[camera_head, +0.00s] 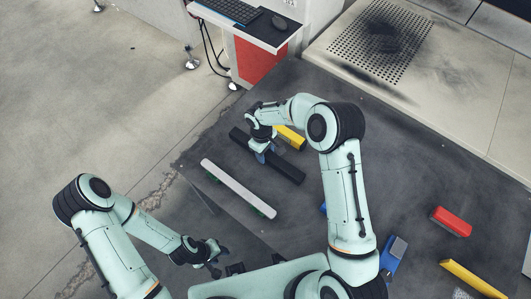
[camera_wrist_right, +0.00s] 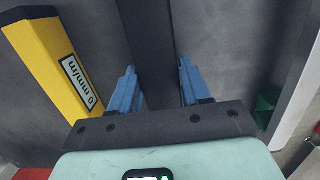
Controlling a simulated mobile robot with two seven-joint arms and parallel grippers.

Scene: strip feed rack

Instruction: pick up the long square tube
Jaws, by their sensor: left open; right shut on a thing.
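The long square tube (camera_head: 288,170) is a dark, nearly black bar lying diagonally on the dark floor mat in the head view. In the right wrist view the dark tube (camera_wrist_right: 148,35) runs up the middle between the two blue fingers. My right gripper (camera_head: 264,151) is shut on it near its middle; the blue fingers sit on either side, and the arm hides part of the grip. In the wrist view my right gripper (camera_wrist_right: 158,82) shows with the tube between its fingers. My left gripper (camera_head: 217,263) is open and empty at the lower left, apart from the tube.
A pale bar with green ends (camera_head: 238,187) lies beside the tube. A yellow level (camera_head: 289,137) lies close on its other side. A red block (camera_head: 451,221), a blue object (camera_head: 392,257) and a yellow bar (camera_head: 472,279) lie at right. A keyboard shelf (camera_head: 245,22) stands behind.

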